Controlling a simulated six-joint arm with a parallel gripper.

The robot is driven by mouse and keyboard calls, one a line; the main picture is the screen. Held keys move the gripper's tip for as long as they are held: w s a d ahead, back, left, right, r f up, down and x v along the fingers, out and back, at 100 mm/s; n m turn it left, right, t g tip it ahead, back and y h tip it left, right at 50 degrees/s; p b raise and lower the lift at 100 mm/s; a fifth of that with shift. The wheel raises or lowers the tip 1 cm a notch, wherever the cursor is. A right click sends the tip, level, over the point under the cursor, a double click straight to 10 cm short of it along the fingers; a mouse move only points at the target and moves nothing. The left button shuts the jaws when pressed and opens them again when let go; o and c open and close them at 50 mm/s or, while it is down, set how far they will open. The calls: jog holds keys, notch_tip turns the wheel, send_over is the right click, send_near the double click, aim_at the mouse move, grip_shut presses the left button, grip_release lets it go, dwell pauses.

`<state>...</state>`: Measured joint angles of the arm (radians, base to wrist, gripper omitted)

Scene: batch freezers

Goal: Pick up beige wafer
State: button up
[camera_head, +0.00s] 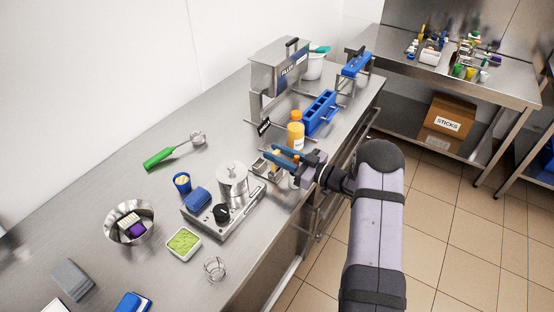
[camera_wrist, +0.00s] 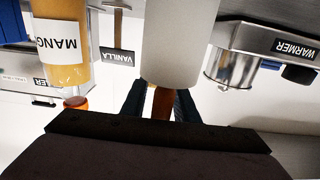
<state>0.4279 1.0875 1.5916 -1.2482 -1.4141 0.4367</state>
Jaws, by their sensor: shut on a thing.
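My gripper (camera_head: 278,157) is over the right part of the steel counter, near an orange bottle. In the wrist view, which looks upside down, my gripper's blue fingers (camera_wrist: 162,103) are shut on a brown piece (camera_wrist: 163,104). A large pale cylinder (camera_wrist: 180,40) adjoins that piece, which looks like its cap. I cannot make out a beige wafer for certain. A small beige patch shows by my fingertips in the head view.
The mango bottle (camera_head: 296,136) stands close to my gripper and also shows in the wrist view (camera_wrist: 66,50). A steel pot (camera_head: 232,180) and blue rack (camera_head: 320,113) are nearby. A bowl (camera_head: 111,226) and green-handled scoop (camera_head: 159,158) lie left. The back-left counter is clear.

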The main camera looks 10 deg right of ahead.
aim_at(277, 153)
jog(key=shift+r+b, duration=0.9)
jog(key=shift+r, duration=2.7)
